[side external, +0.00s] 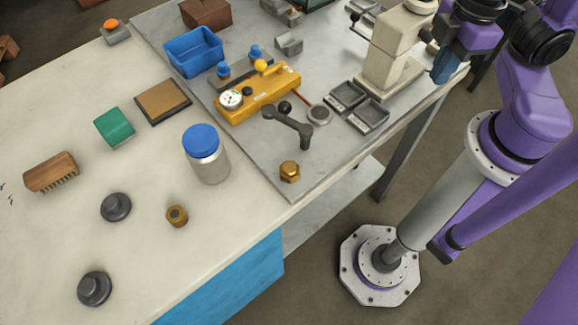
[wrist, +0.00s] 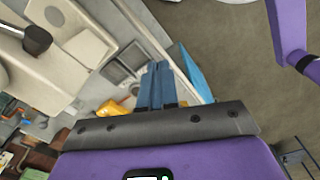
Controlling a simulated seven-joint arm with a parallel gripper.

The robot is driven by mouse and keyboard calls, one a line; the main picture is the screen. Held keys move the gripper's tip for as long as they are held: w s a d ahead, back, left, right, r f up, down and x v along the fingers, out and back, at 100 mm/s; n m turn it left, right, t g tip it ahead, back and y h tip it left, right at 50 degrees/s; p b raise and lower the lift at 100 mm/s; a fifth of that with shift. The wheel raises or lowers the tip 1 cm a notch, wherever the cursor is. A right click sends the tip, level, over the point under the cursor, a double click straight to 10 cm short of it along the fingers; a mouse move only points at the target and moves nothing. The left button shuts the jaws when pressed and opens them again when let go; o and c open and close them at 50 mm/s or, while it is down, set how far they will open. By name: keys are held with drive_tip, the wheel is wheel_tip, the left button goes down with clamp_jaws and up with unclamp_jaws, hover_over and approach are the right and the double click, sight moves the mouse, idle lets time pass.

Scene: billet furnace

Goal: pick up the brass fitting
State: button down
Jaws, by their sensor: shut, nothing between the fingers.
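A brass fitting (side external: 290,172) with a hexagonal body sits on the grey metal plate near its front corner in the side external view. A smaller, darker brass-coloured piece with a hole (side external: 177,216) stands on the pale table to its left. My gripper (side external: 441,76) is at the upper right in the side external view, beside the beige press and well away from the fitting. In the wrist view its blue fingers (wrist: 158,68) are together with nothing between them. I cannot make out the brass fitting in the wrist view.
A beige press (side external: 390,52) stands between my gripper and the yellow fixture (side external: 265,92). A dark lever (side external: 288,122) and black trays (side external: 347,94) lie behind the fitting. A blue-capped canister (side external: 207,160) stands to its left. The plate's edge is just right of it.

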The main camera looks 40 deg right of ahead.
idle(0.4)
drive_tip(key=c, duration=0.5)
unclamp_jaws()
drive_tip(key=r+n, duration=0.1)
drive_tip(key=n, duration=0.6)
hover_over(288, 167)
wheel_tip(288, 167, down, 17)
drive_tip(key=shift+f, duration=0.2)
